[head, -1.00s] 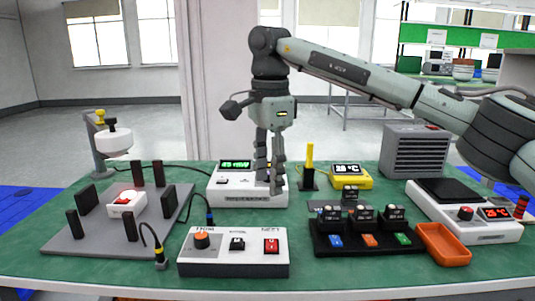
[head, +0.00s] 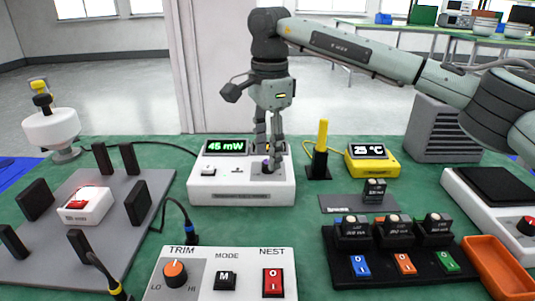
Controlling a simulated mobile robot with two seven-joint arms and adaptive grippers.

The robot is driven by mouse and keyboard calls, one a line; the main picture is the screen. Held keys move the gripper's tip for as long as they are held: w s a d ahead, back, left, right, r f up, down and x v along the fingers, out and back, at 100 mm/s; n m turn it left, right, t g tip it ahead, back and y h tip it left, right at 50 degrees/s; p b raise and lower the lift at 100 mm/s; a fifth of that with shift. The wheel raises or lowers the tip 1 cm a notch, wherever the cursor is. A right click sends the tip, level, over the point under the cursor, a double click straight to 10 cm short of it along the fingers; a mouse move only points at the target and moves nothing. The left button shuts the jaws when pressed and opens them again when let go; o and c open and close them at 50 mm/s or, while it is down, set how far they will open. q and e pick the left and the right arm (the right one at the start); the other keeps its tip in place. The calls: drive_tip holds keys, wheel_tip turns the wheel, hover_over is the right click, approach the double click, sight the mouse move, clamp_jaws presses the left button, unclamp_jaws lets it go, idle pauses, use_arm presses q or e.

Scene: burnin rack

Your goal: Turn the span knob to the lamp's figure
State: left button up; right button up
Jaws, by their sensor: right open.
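A white meter (head: 222,190) stands at the middle of the bench. Its green display (head: 226,147) reads "45 mW". A small dark knob (head: 266,166) sits on a grey patch at the right of its top; its pointer and scale are mostly hidden. My right gripper (head: 269,160) points straight down over this patch, open, with its fingertips at or just around the knob; I cannot tell whether they touch it. Three small dark lamp-like modules (head: 397,230) with printed mW labels stand in a black rack, and a similar one (head: 375,190) stands on a grey mat behind. Their figures are too small to read surely.
A box with TRIM knob (head: 175,273), MODE and NEST switches is in front. A grey plate (head: 110,245) with black posts and a white unit is left. A yellow post (head: 322,138), yellow 25 °C meter (head: 372,163) and orange tray (head: 498,265) are right.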

drive_tip(key=shift+f, duration=0.8)
use_arm(q)
drive_tip(key=shift+w, duration=0.75)
use_arm(e)
drive_tip(key=shift+w+f, duration=0.1)
drive_tip(key=shift+f, duration=0.05)
clamp_jaws()
use_arm(q)
drive_tip(key=shift+s+f, duration=0.1)
drive_tip(key=shift+s, duration=0.3)
drive_tip(key=shift+s, duration=0.1)
